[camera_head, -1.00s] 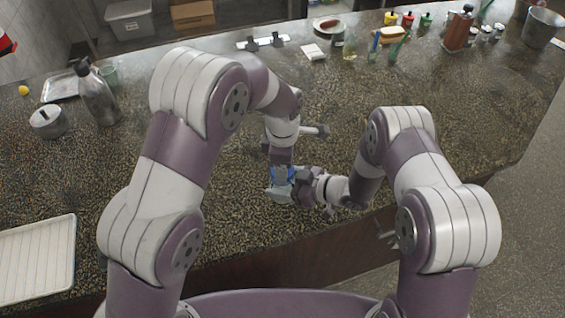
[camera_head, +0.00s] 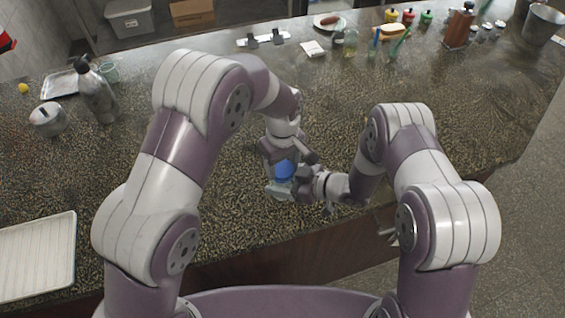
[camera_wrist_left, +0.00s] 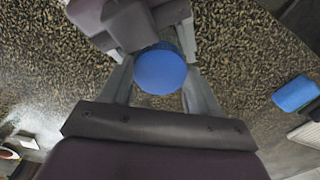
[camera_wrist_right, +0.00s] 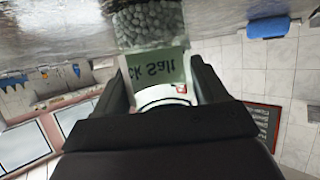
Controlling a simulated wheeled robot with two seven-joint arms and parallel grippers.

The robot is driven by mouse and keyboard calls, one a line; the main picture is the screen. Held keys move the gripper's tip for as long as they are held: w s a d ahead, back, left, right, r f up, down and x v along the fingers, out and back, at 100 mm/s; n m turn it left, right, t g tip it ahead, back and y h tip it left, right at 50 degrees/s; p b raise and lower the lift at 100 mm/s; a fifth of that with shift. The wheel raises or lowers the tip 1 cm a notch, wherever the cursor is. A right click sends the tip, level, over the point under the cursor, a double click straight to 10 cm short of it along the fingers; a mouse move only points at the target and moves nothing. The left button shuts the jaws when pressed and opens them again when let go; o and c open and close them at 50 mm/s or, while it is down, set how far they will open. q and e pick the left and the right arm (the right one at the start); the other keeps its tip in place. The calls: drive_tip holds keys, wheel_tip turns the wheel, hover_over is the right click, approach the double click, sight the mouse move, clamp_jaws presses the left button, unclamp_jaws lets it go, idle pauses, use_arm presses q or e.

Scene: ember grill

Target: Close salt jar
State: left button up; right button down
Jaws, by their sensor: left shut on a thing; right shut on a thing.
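The salt jar (camera_head: 279,190) is a clear jar near the counter's front edge, partly hidden by my grippers. In the right wrist view the jar (camera_wrist_right: 158,65) shows grey grains and a label ending in "ck Salt". My right gripper (camera_head: 303,184) is shut on the jar from the side. The round blue lid (camera_head: 284,169) is over the jar's top; it also shows from above in the left wrist view (camera_wrist_left: 161,71). My left gripper (camera_head: 281,160) points down and is shut on the lid. I cannot tell whether the lid is seated on the rim.
A white ribbed tray (camera_head: 38,258) lies at the front left. A steel bottle (camera_head: 97,95) and a metal pot (camera_head: 47,119) stand at the back left. Sauce bottles and a wooden block (camera_head: 459,27) stand along the back right. The counter around the jar is clear.

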use_arm(q)
drive_tip(key=o, duration=1)
drive_tip(key=shift+r, duration=2.3)
drive_tip(key=shift+c, duration=0.4)
drive_tip(key=shift+r+n, duration=0.9)
drive_tip(key=shift+r, duration=0.7)
